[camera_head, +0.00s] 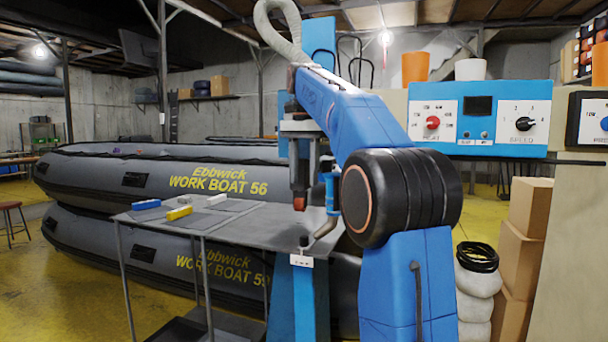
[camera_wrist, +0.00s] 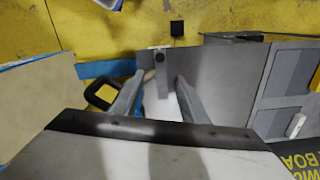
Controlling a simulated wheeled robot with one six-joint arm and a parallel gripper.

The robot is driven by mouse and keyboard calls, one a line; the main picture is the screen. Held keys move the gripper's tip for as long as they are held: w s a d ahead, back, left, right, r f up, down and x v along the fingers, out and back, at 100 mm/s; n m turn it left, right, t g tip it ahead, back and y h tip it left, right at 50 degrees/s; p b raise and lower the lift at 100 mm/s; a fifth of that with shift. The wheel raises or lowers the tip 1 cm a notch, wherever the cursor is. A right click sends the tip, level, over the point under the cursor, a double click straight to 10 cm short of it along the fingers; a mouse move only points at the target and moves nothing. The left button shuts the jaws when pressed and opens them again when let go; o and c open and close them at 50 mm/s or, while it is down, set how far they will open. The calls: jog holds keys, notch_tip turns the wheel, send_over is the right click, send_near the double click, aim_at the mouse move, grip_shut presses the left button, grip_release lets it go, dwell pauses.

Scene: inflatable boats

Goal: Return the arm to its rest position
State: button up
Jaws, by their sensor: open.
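My gripper (camera_wrist: 157,96) shows in the wrist view as two pale grey fingers standing apart, with nothing seen held between them. A small round black knob (camera_wrist: 160,57) lies just beyond the fingertips in that view. In the head view, my blue arm with its large black joint fills the middle right and bends up and to the left. The fingers cannot be made out clearly in the head view.
A grey table (camera_head: 250,220) holds a blue block (camera_head: 146,204), a yellow block (camera_head: 179,212) and a white block (camera_head: 216,199). Stacked grey boats (camera_head: 100,178) lie behind. A blue control panel (camera_head: 480,118) and cardboard boxes (camera_head: 520,240) stand at the right.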

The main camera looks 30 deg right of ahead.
dwell(0.4)
jog(key=s+a+f+n+t, duration=0.1)
jog(key=s+a+f+n, duration=0.3)
jog(key=s+f, duration=0.6)
jog(key=s+a+f+n+t, duration=0.2)
jog(key=s+a+f+n, duration=0.2)
jog(key=s+f, duration=0.7)
jog(key=s+a+f+n+t, duration=0.1)
jog(key=s+a+f+n, duration=0.4)
jog(key=f, duration=1)
jog(key=s+a, duration=0.3)
jog(key=s, duration=0.2)
jog(key=shift+s+f+t, duration=0.25)
jog(key=shift+s+t, duration=0.15)
